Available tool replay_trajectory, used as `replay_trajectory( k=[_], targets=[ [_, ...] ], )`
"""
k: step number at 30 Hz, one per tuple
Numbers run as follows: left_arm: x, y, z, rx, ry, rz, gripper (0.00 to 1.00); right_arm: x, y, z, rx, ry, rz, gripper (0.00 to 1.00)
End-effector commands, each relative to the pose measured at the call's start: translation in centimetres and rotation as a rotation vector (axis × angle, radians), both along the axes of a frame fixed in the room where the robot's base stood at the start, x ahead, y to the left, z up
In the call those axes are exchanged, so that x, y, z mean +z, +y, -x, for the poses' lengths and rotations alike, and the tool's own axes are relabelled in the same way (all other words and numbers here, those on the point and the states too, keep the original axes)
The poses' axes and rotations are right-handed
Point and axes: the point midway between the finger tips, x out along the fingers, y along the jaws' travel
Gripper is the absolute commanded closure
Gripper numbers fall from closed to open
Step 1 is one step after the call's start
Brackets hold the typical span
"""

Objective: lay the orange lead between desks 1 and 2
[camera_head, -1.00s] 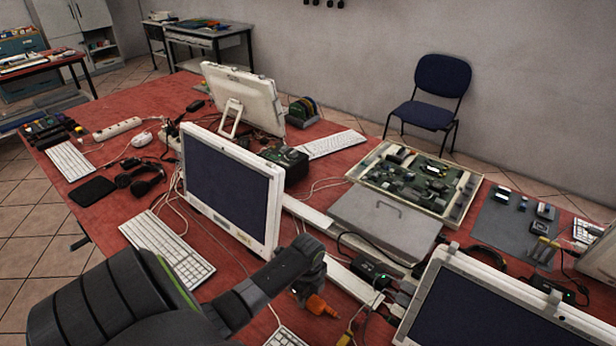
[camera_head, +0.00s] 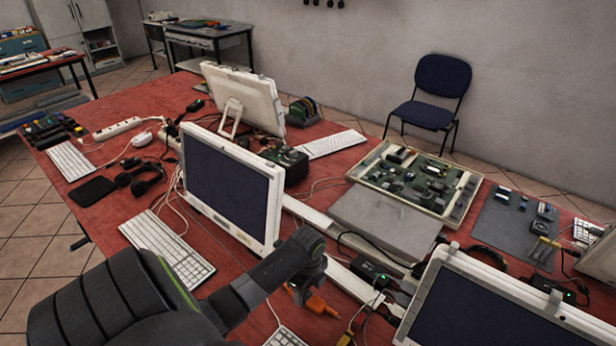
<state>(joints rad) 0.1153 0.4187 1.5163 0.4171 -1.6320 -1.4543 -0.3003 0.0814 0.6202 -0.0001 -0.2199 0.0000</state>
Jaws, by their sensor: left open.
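My left arm comes in from the lower left, and my left gripper (camera_head: 306,288) points down over the red worktop, just right of the nearest monitor. It is open, its fingertips small and partly hidden by the wrist. An orange piece (camera_head: 319,304), which looks like part of the orange lead, shows at and just beyond the fingers. The rest of the lead is hidden or cannot be made out. I cannot tell whether the fingers touch it. No desk numbers can be read. My right gripper is not in view.
A white monitor (camera_head: 232,187) stands left of the gripper, and another (camera_head: 480,305) at lower right. A pale cable channel (camera_head: 306,212) runs between them. A grey lidded box (camera_head: 386,218), a black adapter (camera_head: 372,272) and several cables lie close by. A keyboard (camera_head: 167,247) is at left.

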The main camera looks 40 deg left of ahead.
Motion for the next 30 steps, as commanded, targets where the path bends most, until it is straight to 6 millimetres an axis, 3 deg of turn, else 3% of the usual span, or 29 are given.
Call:
replay_trajectory(
  k=[9, 13, 18, 30],
  targets=[
    [6.5, 0.1, -0.2, -0.001, -0.005, -0.002, 0.39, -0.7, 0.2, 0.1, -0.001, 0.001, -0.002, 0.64],
    [8.3, 0.0, -0.1, -0.001, -0.003, 0.000, 0.39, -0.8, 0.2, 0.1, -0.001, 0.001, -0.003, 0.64],
    [9.4, 0.0, 0.0, 0.000, -0.001, 0.001, 0.39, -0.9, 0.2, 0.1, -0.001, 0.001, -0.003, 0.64],
    [9.5, 0.0, 0.0, 0.001, 0.000, 0.002, 0.39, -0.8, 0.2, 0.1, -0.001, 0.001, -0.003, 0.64]
  ],
)
